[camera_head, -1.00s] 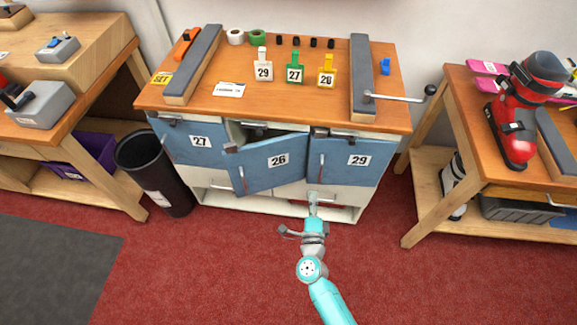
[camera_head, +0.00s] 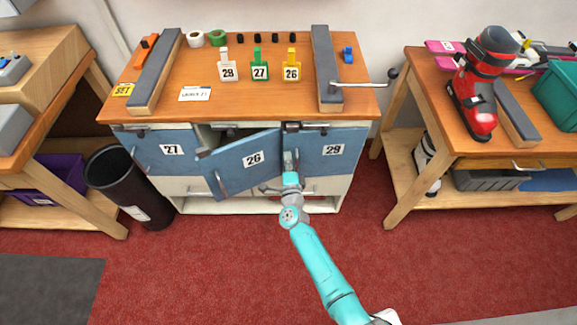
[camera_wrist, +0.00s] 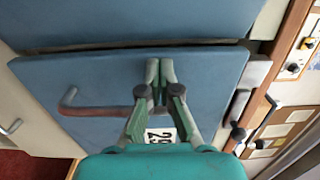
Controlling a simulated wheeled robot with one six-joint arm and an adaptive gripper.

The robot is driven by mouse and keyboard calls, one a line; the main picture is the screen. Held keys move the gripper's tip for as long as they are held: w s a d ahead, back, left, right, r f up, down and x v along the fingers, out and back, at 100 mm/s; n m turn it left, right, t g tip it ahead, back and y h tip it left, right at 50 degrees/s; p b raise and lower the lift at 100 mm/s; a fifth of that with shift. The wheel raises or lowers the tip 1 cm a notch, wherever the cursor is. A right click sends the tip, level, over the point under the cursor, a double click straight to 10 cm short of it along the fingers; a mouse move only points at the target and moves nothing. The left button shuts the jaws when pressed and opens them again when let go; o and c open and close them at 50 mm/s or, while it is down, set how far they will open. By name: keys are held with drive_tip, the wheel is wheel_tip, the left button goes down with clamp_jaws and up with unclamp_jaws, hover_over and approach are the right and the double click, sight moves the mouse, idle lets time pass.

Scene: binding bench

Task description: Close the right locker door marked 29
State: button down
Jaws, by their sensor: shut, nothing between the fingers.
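The blue locker door marked 29 (camera_head: 328,151) is the right one of three on the bench front. It sits close to the cabinet front; I cannot tell whether it is fully flush. In the wrist view door 29 (camera_wrist: 88,80) fills the middle, with its bar handle (camera_wrist: 92,109) left of my fingers and its label partly hidden behind them. My gripper (camera_head: 291,156) is shut and empty at the left part of door 29. In the wrist view the fingertips (camera_wrist: 160,66) are against or just in front of the panel; contact is unclear.
Door 26 (camera_head: 236,167) stands ajar immediately left of my gripper. Door 27 (camera_head: 150,150) is farther left. A crank handle (camera_head: 365,85) projects from the bench top's right end. A black bin (camera_head: 125,185) stands at left; red floor lies clear in front.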

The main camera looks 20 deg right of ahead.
sight(287, 150)
drive_tip(key=shift+w, duration=0.2)
drive_tip(key=x, duration=0.2)
drive_tip(key=shift+w+r, duration=0.2)
drive_tip(key=shift+w, duration=0.2)
drive_tip(key=shift+w, duration=0.1)
